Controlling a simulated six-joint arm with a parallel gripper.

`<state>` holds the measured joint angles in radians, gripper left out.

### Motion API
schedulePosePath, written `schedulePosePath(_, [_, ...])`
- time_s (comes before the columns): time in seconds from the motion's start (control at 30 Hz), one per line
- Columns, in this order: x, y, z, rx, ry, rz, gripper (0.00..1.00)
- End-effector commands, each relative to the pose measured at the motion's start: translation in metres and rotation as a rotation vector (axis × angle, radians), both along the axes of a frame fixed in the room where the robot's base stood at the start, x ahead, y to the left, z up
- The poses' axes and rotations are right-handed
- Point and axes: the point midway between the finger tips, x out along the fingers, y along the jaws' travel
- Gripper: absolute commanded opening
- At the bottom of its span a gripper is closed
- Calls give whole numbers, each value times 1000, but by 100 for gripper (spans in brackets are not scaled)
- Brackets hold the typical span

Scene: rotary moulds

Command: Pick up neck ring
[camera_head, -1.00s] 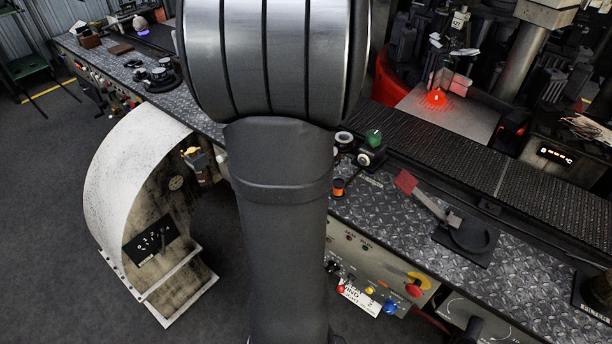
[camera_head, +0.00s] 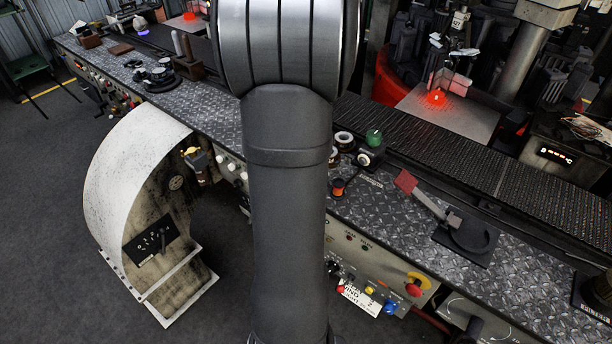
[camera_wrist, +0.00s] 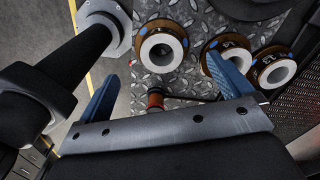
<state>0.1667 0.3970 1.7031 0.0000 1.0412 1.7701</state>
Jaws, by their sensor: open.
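Several neck rings with white centres and bronze-brown rims lie on the diamond-plate bench in the wrist view. One neck ring (camera_wrist: 162,48) is at upper centre, another (camera_wrist: 228,44) lies to its right beside the right finger, and a third (camera_wrist: 273,68) is further right. My gripper (camera_wrist: 160,70) is open, with its blue fingers wide apart and nothing between them touching. The first ring shows roughly between and beyond the fingertips. In the head view a neck ring (camera_head: 344,139) shows just right of my arm, which hides part of the bench and my gripper.
An orange-and-black spool (camera_head: 338,187) stands near the rings; it also shows in the wrist view (camera_wrist: 155,99). The conveyor (camera_head: 450,150) runs behind the bench (camera_head: 540,255).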

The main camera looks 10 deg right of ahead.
Motion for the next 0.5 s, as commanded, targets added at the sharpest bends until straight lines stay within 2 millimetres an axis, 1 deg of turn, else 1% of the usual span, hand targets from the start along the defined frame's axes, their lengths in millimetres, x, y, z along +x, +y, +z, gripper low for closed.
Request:
schedulePosePath(0.13, [1,1,-13,0,4,1,96])
schedulePosePath(0.33, [4,3,-43,0,4,1,96])
schedulePosePath(0.4, [5,3,-49,1,2,1,96])
schedulePosePath(0.5, [5,3,-53,0,1,1,96])
